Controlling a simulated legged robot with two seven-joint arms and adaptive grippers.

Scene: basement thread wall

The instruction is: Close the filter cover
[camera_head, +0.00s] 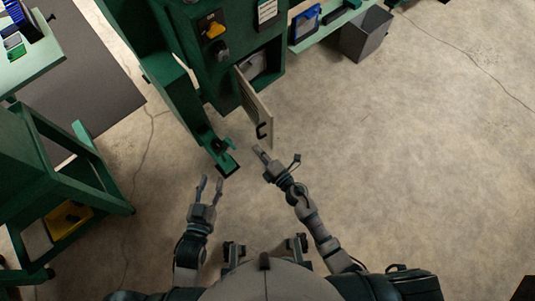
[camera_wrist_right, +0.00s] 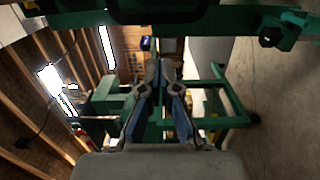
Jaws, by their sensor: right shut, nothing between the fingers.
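The filter cover (camera_head: 253,103) is a pale beige panel with a dark handle (camera_head: 262,130) near its free end. It stands swung out from the green machine (camera_head: 222,70), and a grey part shows in the opening (camera_head: 255,64) behind it. My right gripper (camera_head: 259,151) is shut and empty, just below the cover's handle end, seemingly apart from it. In the right wrist view its fingers (camera_wrist_right: 162,72) are close together, and a dark handle-like bar (camera_wrist_right: 160,14) crosses the top. My left gripper (camera_head: 209,182) is open and empty, lower left of the cover.
A green machine arm with a dark foot (camera_head: 225,165) stands between my left gripper and the cover. A green cart (camera_head: 62,180) is at the left. A grey bin (camera_head: 366,34) is at the upper right. The concrete floor on the right is clear.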

